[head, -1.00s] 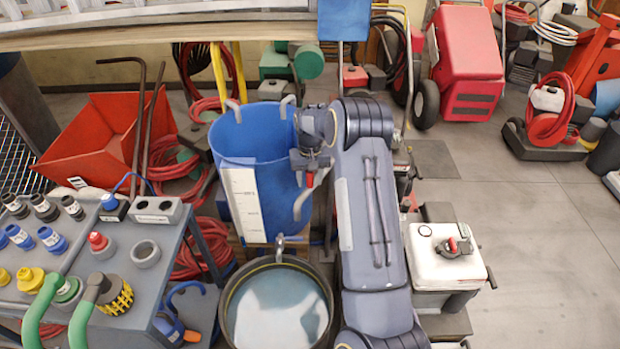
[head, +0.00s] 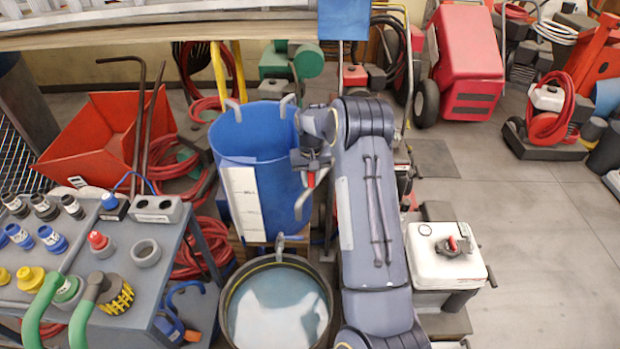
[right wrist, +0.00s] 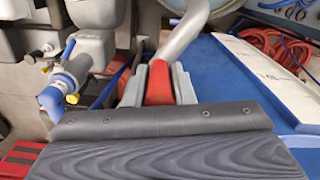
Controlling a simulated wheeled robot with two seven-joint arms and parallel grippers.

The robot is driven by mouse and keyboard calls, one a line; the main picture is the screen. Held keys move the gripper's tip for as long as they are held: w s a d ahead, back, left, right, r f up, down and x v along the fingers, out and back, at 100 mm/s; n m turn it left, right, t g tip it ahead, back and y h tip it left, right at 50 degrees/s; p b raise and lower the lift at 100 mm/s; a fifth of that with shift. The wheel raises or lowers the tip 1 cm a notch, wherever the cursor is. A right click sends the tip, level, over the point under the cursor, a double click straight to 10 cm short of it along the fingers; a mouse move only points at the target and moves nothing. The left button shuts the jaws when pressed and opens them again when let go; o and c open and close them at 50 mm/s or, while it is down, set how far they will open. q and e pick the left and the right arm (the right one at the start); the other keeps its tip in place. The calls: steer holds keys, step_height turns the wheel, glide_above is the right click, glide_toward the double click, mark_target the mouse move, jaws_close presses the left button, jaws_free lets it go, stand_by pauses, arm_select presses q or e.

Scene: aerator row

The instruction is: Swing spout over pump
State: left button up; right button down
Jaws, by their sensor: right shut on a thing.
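The spout, a bent grey pipe (head: 304,203), shows against the right side of the blue tank (head: 258,150). It also shows in the right wrist view as a thick grey bend (right wrist: 183,35) rising from a red grip (right wrist: 158,84). My right gripper (head: 311,179) is shut on this red grip; in the wrist view its grey fingers (right wrist: 158,88) stand on both sides of it. The far end of the pipe is out of the wrist view. I cannot tell for sure which thing is the pump. My left gripper does not show.
A round black tub (head: 228,300) with water stands in front of the blue tank, with a small metal hook at its rim. A grey bench (head: 205,225) with fittings is at left.

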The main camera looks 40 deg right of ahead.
steer(key=shift+s+d+f+n, duration=0.1)
steer(key=shift+s+d+n, duration=0.1)
steer(key=shift+s+n, duration=0.3)
steer(key=s+d+n+b, duration=0.2)
steer(key=s+d+n, duration=0.7)
steer(key=d, duration=0.4)
steer(key=shift+s+n, duration=0.3)
steer(key=shift+s, duration=0.15)
steer(key=c, duration=1.6)
jaws_free()
steer(key=o, duration=0.3)
steer(key=shift+w, duration=0.1)
steer(key=shift+o, duration=0.2)
